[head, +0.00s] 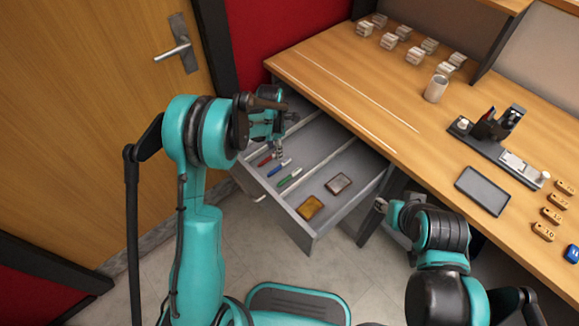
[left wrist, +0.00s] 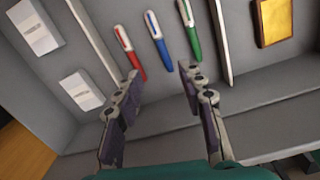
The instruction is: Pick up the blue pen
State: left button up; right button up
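The blue pen (head: 280,168) lies in the middle compartment of the open drawer (head: 312,226), between a red pen (head: 266,159) and a green pen (head: 289,178). In the left wrist view the blue pen (left wrist: 157,36) lies ahead of my left gripper (left wrist: 155,80), roughly between the lines of its two fingers. The red pen (left wrist: 130,50) and green pen (left wrist: 188,28) lie on either side. My left gripper (head: 279,151) is open and empty above the drawer. My right gripper (head: 380,204) is right of the drawer, near the desk; its fingers are too small to read.
The drawer also holds an amber box (head: 310,207) and a dark-framed box (head: 338,184). Thin dividers separate the compartments. White boxes (left wrist: 82,90) lie left of the pens. The desk (head: 350,85) overhangs the drawer's back; a cup (head: 436,88) stands on it.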

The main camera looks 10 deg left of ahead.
aim_at(279, 167)
pick_arm(q)
jog(key=f, duration=0.1)
jog(key=f+n, duration=0.1)
jog(key=d, duration=0.1)
jog(key=shift+w+f+n, duration=0.3)
jog(key=shift+w+f, duration=0.05)
jog(key=shift+f, duration=0.05)
notch_tip(279, 167, down, 3)
jog(key=shift+r+b, duration=0.1)
jog(key=shift+b, duration=0.35)
notch_tip(279, 167, down, 6)
jog(key=b, duration=0.2)
jog(key=shift+w+r+b, duration=0.1)
jog(key=shift+r+b, duration=0.15)
jog(key=shift+b, duration=0.15)
jog(key=shift+r, duration=0.1)
pick_arm(e)
jog(key=f, duration=0.3)
jog(key=shift+s+d+f, duration=0.15)
jog(key=shift+d, duration=0.2)
pick_arm(q)
jog(key=shift+c, duration=0.3)
grip_shut()
